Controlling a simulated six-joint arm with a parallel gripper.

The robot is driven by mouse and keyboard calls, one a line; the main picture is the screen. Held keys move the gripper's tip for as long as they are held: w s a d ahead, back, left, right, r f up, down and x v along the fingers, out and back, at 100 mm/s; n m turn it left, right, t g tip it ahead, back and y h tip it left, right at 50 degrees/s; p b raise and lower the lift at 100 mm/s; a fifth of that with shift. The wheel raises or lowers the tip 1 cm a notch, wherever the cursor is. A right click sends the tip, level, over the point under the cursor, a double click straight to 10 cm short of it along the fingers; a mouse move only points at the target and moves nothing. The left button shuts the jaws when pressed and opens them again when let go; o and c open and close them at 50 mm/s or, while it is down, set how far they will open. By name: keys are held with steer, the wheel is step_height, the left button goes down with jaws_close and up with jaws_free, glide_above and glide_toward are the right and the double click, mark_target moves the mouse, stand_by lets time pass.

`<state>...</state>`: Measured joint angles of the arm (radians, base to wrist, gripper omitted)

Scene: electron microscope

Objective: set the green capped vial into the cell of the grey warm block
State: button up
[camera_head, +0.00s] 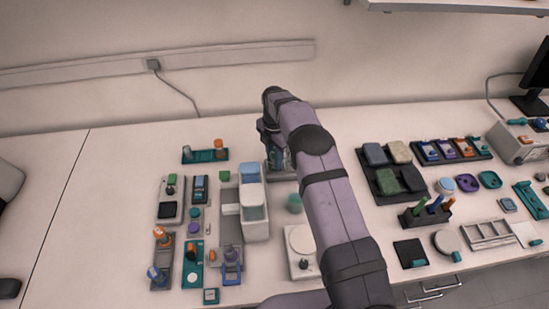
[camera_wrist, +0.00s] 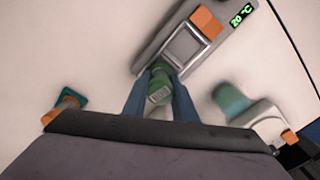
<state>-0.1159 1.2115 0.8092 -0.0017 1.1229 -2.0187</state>
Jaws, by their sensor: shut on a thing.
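In the wrist view my gripper (camera_wrist: 160,92) is shut on the green capped vial (camera_wrist: 159,88), held between its two blue fingers. The vial has a pale label with dark marks. The grey warm block (camera_wrist: 153,47) lies just beyond the fingertips, with a square framed cell (camera_wrist: 185,47), an orange part and a green 20 °C display. In the picture the vial is at the block's near end, below the cell; its height above the block is unclear. In the head view my arm largely hides the block (camera_head: 283,174) and the vial cannot be made out.
A teal rack (camera_head: 205,156) with an orange-topped item stands to the left. A pale teal cylinder (camera_head: 294,203) stands in front of the block; it is blurred in the wrist view (camera_wrist: 230,100). A white and grey device (camera_head: 256,225) is close by. Bench behind the block is clear.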

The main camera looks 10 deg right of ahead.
steer(key=shift+f+b, duration=0.25)
steer(key=shift+b, duration=0.05)
stand_by(0.8)
stand_by(0.3)
steer(key=o, duration=1.5)
steer(key=shift+r, duration=0.15)
steer(key=shift+r+p, duration=2.3)
steer(key=shift+r, duration=1.35)
